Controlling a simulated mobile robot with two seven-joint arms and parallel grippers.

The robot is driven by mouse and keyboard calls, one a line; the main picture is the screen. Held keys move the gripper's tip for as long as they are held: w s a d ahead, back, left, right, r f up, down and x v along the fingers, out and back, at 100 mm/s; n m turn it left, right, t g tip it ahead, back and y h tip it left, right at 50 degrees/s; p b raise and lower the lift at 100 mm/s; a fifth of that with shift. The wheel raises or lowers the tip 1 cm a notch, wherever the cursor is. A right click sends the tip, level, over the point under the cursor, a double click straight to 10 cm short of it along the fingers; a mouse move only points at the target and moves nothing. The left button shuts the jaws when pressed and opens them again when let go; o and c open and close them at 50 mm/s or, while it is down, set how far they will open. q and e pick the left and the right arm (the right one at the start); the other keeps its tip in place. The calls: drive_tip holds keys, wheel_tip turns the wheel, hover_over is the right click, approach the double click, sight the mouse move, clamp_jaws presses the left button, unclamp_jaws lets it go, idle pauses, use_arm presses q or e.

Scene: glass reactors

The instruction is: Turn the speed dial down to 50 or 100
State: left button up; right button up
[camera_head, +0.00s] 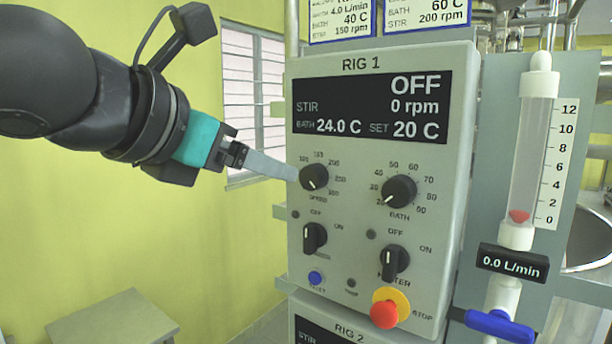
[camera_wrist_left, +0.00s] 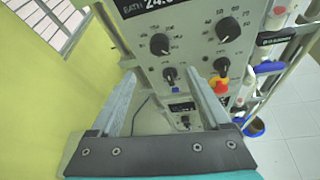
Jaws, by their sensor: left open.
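The speed dial (camera_head: 314,177) is a black round knob on the left of the grey RIG 1 panel (camera_head: 350,270). Its white mark sits low on the knob; the exact value is too small to read. Labels from 100 to 300 curve around it, and the left side of its scale is partly covered by my finger. My left gripper (camera_head: 294,174) reaches in from the left, its fingertips at the dial's left edge; contact cannot be told. In the left wrist view its two fingers are spread and empty (camera_wrist_left: 160,76), with the speed dial (camera_wrist_left: 160,44) beyond them. My right gripper is not in view.
The display (camera_head: 372,107) reads OFF, 0 rpm, bath 24.0 C, set 20 C. The bath dial (camera_head: 399,191) is to the right, two switches (camera_head: 314,238) (camera_head: 394,262) below, then a red stop button (camera_head: 384,314). A flow meter (camera_head: 532,150) stands right of the panel.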

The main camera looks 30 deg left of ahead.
sight(309, 180)
use_arm(q)
drive_tip(key=shift+p+x, duration=0.55)
drive_tip(key=shift+x, duration=5.8)
drive_tip(key=shift+c, duration=0.3)
clamp_jaws()
